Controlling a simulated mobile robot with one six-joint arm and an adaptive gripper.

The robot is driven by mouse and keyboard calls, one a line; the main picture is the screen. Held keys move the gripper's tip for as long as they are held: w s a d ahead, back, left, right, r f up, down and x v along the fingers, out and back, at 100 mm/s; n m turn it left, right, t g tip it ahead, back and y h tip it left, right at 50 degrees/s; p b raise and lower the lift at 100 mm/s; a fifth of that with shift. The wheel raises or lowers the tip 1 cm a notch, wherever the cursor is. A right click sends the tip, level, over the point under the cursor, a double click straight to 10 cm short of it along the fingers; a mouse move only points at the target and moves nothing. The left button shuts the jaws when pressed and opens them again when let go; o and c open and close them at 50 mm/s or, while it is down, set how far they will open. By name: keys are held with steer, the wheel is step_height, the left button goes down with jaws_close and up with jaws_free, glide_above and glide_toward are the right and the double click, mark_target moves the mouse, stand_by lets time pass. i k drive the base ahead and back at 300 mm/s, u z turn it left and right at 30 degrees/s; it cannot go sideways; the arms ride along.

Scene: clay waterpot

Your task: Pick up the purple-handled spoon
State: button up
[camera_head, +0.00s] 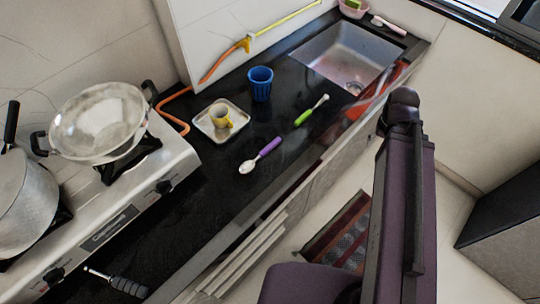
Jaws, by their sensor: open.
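The purple-handled spoon (261,155) lies on the black countertop (205,205), in the middle of the head view. Its pale bowl points to the lower left and its purple handle to the upper right. Nothing touches or covers it. My arm stands upright at the right of the view, in front of the counter's edge and apart from the spoon. My gripper does not show in this view.
A green-handled utensil (311,110) lies right of the spoon. The sink (343,55) is farther back; the stove (150,178) with pots is left. Counter around the spoon is clear.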

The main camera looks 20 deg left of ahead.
mark_target(248, 166)
steer(key=z, duration=0.1)
steer(key=k, duration=1.6)
steer(key=u, duration=0.7)
steer(key=i, duration=1)
steer(key=z, duration=0.05)
